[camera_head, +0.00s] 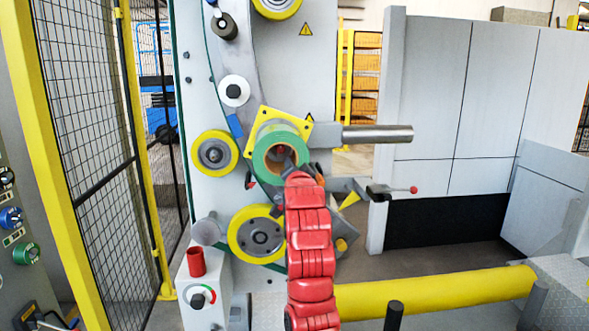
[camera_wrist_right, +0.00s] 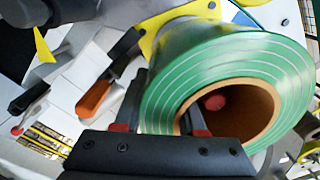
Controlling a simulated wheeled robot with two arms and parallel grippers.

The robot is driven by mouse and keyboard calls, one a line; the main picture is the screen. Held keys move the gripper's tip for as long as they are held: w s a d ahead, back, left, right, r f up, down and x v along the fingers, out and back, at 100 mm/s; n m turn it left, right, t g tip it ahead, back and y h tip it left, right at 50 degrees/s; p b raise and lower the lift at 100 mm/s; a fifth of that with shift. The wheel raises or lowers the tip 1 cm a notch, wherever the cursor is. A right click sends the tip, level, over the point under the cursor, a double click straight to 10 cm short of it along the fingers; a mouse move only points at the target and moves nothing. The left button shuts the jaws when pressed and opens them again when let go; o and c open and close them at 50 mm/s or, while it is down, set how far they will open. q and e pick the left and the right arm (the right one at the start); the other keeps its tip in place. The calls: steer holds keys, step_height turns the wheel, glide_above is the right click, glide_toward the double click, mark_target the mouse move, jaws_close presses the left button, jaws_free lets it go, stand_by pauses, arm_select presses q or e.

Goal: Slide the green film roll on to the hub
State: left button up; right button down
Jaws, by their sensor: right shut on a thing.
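The green film roll (camera_head: 268,149) is in front of the yellow square plate (camera_head: 262,115) on the machine face. Its brown core opening faces me. My right gripper (camera_head: 285,160) is shut on the roll's wall. The right wrist view shows the gripper (camera_wrist_right: 163,112) with one finger inside the core and one outside the green film roll (camera_wrist_right: 225,60). My left gripper is not in view.
A bare metal shaft (camera_head: 375,134) sticks out to the right of the plate. Yellow rollers (camera_head: 214,153) (camera_head: 244,238) sit close to the left and below. A lever with a red knob (camera_head: 413,190) is at the right. A mesh fence (camera_head: 90,130) stands at the left.

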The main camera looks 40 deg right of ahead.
steer(key=shift+x, duration=1.25)
steer(key=shift+c, duration=2)
jaws_free()
steer(key=shift+s+r, duration=0.1)
steer(key=shift+r, duration=0.05)
steer(key=shift+s+a, duration=0.2)
steer(key=shift+s, duration=0.05)
steer(key=b+v, duration=0.4)
steer(key=v, duration=1.2)
steer(key=shift+s, duration=0.45)
steer(key=shift+c, duration=0.3)
